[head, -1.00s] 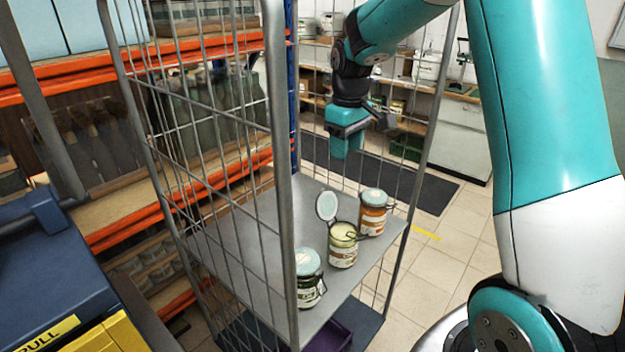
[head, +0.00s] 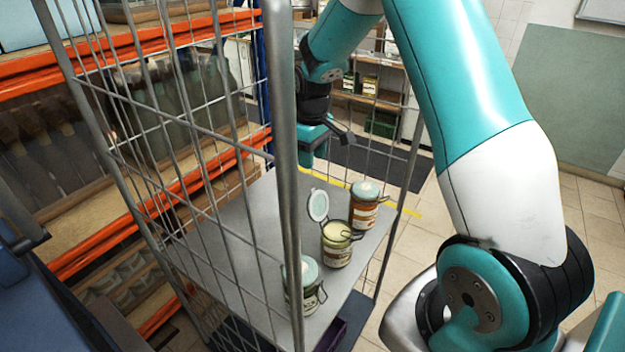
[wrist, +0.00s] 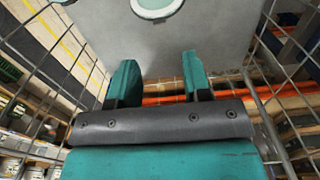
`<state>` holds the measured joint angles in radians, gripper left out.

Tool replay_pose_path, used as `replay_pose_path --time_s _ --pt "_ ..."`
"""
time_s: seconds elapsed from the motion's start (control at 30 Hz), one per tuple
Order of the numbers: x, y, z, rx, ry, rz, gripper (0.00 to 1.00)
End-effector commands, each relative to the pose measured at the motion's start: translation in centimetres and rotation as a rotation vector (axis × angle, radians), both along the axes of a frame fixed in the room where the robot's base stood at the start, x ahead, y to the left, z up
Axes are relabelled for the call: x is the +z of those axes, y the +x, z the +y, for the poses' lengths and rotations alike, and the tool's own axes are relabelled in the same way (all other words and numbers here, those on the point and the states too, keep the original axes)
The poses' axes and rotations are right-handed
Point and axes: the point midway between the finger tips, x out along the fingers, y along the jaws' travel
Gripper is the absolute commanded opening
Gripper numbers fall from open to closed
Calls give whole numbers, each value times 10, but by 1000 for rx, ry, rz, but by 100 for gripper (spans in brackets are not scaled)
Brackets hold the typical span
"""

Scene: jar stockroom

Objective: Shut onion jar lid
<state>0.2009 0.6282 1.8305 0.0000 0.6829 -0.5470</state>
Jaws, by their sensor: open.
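The open jar (head: 338,246) with pale yellow contents, which looks like the onion jar, stands upright between two closed jars on the grey shelf of a wire cage trolley. Its round lid (head: 318,205) stands up on the hinge at the jar's far left side. My gripper (head: 311,157) is above and behind the lid in the head view, apart from it. In the wrist view my gripper (wrist: 160,75) shows two separated teal fingers with nothing between them. A pale round lid (wrist: 156,8) is cut off at the wrist view's top edge. The jar labels are unreadable.
The trolley's wire side (head: 215,190) and post (head: 287,170) rise at the left. The shelf (head: 250,215) is bare left of the jars.

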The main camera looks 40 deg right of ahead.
Motion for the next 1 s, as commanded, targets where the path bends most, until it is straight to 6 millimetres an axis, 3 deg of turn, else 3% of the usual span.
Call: replay_pose_path --time_s 0.2,0.4,0.6,0.83,0.87,1.0 --pt "-47 -2 -1 -2 2 7 45" --pt "-78 -1 -2 -4 0 2 45" --pt "-90 -1 -3 -4 0 0 45" --pt "-91 -1 -3 -5 0 -1 45" --pt "-91 -1 -3 -5 0 -1 42" --pt "-91 -1 -3 -5 0 0 10"
